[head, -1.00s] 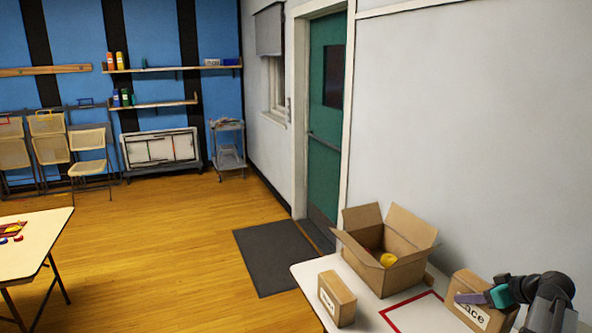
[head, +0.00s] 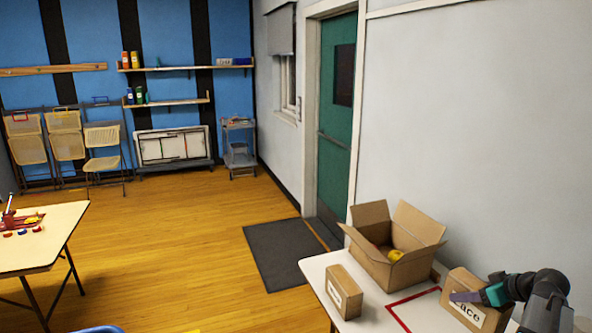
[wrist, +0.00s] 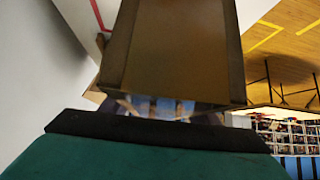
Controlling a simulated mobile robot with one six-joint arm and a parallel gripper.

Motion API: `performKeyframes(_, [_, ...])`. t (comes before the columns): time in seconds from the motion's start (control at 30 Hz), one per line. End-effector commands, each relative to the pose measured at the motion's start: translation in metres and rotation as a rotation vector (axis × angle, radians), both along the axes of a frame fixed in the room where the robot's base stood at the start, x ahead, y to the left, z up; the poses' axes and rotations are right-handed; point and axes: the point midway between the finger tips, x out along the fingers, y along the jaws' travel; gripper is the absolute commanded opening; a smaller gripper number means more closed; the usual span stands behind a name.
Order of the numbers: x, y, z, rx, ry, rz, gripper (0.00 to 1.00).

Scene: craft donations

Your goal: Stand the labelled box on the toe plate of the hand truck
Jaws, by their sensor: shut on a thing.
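The labelled box (head: 484,286), brown card with a white label reading "Lace" as far as I can make out, is at the lower right in the head view. My gripper (head: 482,297) is shut on it, one finger lying across its labelled front. In the wrist view the box (wrist: 175,50) fills the upper middle, beyond the dark edge of my gripper. I cannot tell whether the box's base touches the table. I cannot make out a hand truck; only a blue curved edge (head: 100,329) shows at the bottom left.
The white table (head: 322,275) holds a smaller labelled box (head: 344,293), an open carton (head: 375,269) with a yellow thing inside, and a red taped outline (head: 400,301). Another table (head: 40,240) stands left. Open wooden floor and a dark mat (head: 283,253) lie between.

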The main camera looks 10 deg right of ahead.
Motion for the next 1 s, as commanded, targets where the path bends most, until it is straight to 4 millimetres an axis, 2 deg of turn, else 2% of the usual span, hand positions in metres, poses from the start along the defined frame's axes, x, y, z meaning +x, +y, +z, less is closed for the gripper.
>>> performKeyframes(0.27, [0.034,0.048,-0.004,0.001,-0.001,0.084,0.16])
performKeyframes(0.6, [0.076,0.133,-0.010,0.000,-0.001,0.221,0.16])
performKeyframes(1.0, [0.108,0.236,-0.024,-0.001,-0.001,0.354,0.16])
